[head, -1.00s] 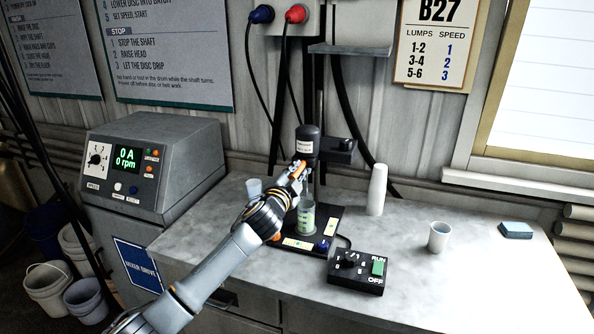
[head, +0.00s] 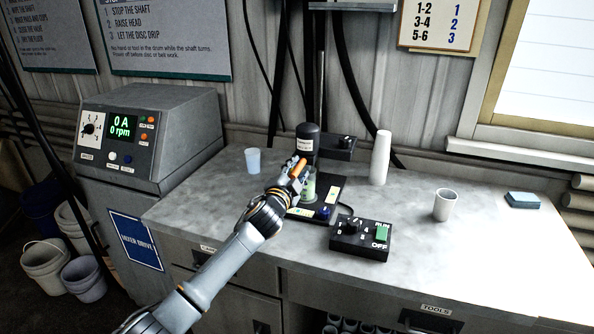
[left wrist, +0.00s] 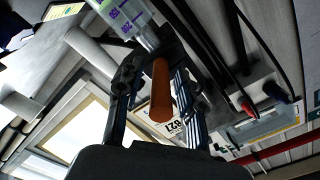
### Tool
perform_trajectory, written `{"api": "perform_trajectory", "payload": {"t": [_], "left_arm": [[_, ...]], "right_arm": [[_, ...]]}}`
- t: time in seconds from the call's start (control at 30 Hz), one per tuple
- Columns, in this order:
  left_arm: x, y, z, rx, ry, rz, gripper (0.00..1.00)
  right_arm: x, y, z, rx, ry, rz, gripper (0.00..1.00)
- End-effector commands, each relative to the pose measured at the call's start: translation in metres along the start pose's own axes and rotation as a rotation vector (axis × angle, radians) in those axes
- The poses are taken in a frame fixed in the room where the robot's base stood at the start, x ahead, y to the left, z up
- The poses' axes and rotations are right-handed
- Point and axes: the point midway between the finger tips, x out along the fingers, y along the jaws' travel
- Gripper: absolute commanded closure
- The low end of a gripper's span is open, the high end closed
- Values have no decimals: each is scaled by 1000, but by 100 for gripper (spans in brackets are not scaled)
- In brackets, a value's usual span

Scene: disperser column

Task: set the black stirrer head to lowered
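The black stirrer head (head: 307,142) sits low on its upright column, just above the clear beaker with green marks (head: 309,184) on the black stand base (head: 329,194). My left gripper (head: 295,172) is in front of the head, at an orange handle (head: 299,168). In the left wrist view the orange handle (left wrist: 161,92) lies between the fingers (left wrist: 160,68), which look closed around it. The beaker shows past the fingertips (left wrist: 122,14). My gripper hides part of the beaker and of the head's lower front. My right gripper is not in view.
A black control box (head: 360,240) with a green switch stands in front of the stand. A pale blue cup (head: 252,160), a white cup stack (head: 380,160), a white cup (head: 445,205) and a blue sponge (head: 523,200) are on the bench. The bench's right side is mostly clear.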

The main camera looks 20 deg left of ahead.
Motion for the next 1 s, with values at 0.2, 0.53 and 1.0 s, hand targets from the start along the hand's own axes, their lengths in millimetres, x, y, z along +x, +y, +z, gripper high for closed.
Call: {"api": "perform_trajectory", "payload": {"t": [0.2, 0.53, 1.0], "left_arm": [[0, -2, -1, 0, 3, -3, 59], [-23, -2, -1, 1, 5, -3, 59], [-106, 0, 0, 0, 2, -1, 59]], "right_arm": [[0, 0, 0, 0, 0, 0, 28], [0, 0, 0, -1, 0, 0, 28], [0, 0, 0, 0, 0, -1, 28]]}}
